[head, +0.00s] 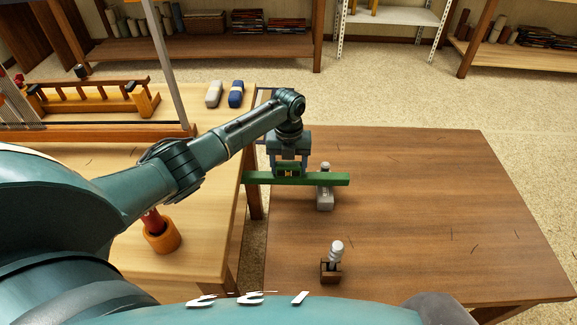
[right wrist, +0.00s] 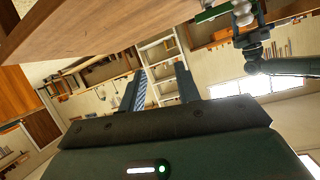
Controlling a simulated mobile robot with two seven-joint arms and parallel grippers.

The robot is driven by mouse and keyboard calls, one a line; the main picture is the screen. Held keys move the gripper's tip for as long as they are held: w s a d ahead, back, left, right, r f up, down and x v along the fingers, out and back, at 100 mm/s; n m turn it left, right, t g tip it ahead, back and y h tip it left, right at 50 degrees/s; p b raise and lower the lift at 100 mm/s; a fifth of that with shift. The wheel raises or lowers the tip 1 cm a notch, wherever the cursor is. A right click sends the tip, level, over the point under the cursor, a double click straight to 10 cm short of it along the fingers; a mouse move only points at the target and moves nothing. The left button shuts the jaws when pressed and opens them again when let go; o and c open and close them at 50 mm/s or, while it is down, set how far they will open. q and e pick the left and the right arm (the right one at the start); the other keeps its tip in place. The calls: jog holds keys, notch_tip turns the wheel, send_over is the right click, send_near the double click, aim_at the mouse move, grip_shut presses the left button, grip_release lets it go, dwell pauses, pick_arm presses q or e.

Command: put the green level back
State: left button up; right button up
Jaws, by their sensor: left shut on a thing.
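The green level (head: 325,179) is a long bar. My left gripper (head: 288,170) points down and is shut on it left of its middle. The level lies crosswise over the left part of the dark wooden table (head: 420,230), its left end at the edge of the light table. How high it is above the tabletop is hard to tell. A green bar that seems to be the level shows in the right wrist view (right wrist: 212,13). My right gripper (right wrist: 160,88) has its fingers apart with nothing between them; it is outside the head view.
A small brown holder with a white-knobbed tool (head: 332,269) stands nearer. The light table (head: 205,210) holds an orange cup (head: 162,237). The dark table's right side is clear.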

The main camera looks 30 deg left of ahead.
pick_arm(q)
jog(key=shift+f+b, duration=0.45)
jog(key=shift+f, duration=0.2)
jog(key=o, duration=1.1)
jog(key=shift+c, duration=0.2)
notch_tip(320, 180, up, 13)
jog(key=p, duration=0.2)
jog(key=shift+w+a+r+p, duration=0.15)
jog(key=shift+w+p, duration=0.1)
jog(key=shift+p, duration=0.05)
